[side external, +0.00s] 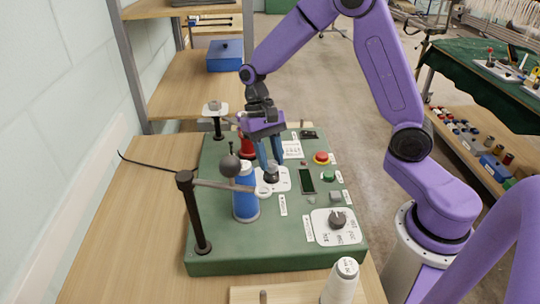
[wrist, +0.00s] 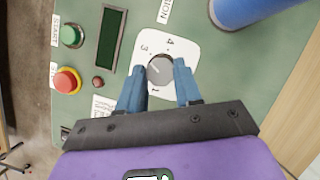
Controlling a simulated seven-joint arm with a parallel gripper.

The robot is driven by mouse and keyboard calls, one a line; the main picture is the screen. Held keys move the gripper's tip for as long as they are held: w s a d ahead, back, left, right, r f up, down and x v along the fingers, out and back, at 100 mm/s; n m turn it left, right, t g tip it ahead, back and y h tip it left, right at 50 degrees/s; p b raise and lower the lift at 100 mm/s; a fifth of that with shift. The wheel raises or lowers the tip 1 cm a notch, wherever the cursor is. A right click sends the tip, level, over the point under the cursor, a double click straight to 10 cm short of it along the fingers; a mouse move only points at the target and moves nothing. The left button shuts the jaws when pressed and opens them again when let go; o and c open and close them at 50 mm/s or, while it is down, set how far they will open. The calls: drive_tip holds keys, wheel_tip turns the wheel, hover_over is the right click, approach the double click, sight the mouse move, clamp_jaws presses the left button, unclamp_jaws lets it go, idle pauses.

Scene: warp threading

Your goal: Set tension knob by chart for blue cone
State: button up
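The tension knob (wrist: 161,70) is a round grey dial on a white numbered plate (wrist: 185,42). The 3, 4 and 1 show; a faint mark on the knob seems to face the 3, but its exact setting is unclear. My gripper (wrist: 158,68) points down with its blue fingers apart, one on each side of the knob; contact cannot be told. In the side view my gripper (side external: 271,163) is right over the knob (side external: 271,175). The blue cone (side external: 246,200) stands upright beside the plate. A small white printed card (side external: 292,149) lies behind; its text is unreadable.
A post with an arm and dark ball (side external: 230,165) stands close to the blue cone. A red button (side external: 321,158), green button (side external: 328,176), dark display (side external: 307,181) and larger labelled dial (side external: 338,220) are on the green panel. A white cone (side external: 343,280) stands in front.

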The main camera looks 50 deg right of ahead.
drive_tip(key=shift+n, duration=0.3)
drive_tip(key=n, duration=0.1)
drive_tip(key=n+h, duration=0.1)
drive_tip(key=n, duration=0.1)
drive_tip(key=n+h, duration=0.1)
drive_tip(key=n, duration=0.1)
drive_tip(key=shift+a, duration=0.25)
drive_tip(key=n+h, duration=0.1)
drive_tip(key=n, duration=0.2)
drive_tip(key=n+t+h, duration=0.1)
drive_tip(key=n, duration=0.2)
drive_tip(key=shift+a, duration=0.15)
idle(0.5)
drive_tip(key=o, duration=1)
drive_tip(key=shift+o, duration=0.2)
drive_tip(key=v, duration=1.7)
drive_tip(key=shift+a+r, duration=0.2)
drive_tip(key=shift+a, duration=0.1)
